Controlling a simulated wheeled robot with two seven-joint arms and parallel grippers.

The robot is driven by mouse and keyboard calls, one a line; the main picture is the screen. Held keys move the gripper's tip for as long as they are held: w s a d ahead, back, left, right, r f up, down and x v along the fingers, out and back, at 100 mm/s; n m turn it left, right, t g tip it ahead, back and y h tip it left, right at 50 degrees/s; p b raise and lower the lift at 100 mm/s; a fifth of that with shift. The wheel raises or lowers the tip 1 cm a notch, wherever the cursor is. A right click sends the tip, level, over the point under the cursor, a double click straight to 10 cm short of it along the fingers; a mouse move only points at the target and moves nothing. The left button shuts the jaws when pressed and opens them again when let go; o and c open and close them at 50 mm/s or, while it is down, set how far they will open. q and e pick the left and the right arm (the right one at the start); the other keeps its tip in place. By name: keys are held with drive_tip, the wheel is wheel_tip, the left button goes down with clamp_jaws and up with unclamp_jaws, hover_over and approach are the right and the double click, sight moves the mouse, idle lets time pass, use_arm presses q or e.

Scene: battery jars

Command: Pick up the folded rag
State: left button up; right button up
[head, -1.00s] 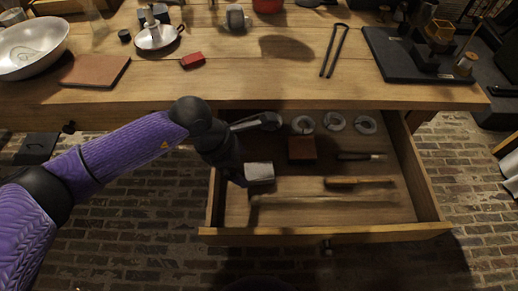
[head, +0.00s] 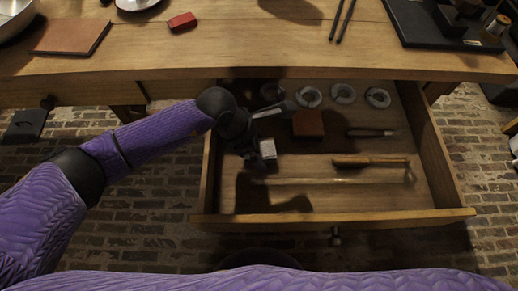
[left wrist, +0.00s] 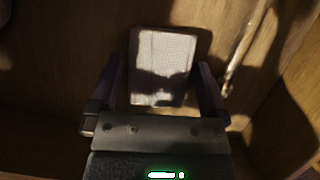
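The folded rag is a small pale grey-white pad (head: 268,149) in the left part of the open drawer. In the left wrist view the rag (left wrist: 165,60) lies between my gripper's fingers, with a dark shadow across part of it. My left gripper (left wrist: 159,72) is open, one finger on each side of the rag, with a narrow gap at each side. In the head view my left gripper (head: 254,152) is at the rag and partly hides it. My right gripper is not in view; a purple arm link crosses the bottom edge.
The drawer (head: 335,218) also holds a brown block (head: 308,123), several round metal rings (head: 343,93), a dark-handled tool (head: 374,132) and a wooden-handled hammer (head: 370,161) with a long thin rod below it. Its left wall is close to my left gripper. The tabletop (head: 240,50) overhangs the drawer's back.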

use_arm(q)
drive_tip(key=c, duration=0.9)
wheel_tip(320, 180, up, 10)
drive_tip(key=p, duration=0.4)
drive_tip(key=shift+r+p, duration=0.1)
drive_tip(key=shift+p, duration=0.3)
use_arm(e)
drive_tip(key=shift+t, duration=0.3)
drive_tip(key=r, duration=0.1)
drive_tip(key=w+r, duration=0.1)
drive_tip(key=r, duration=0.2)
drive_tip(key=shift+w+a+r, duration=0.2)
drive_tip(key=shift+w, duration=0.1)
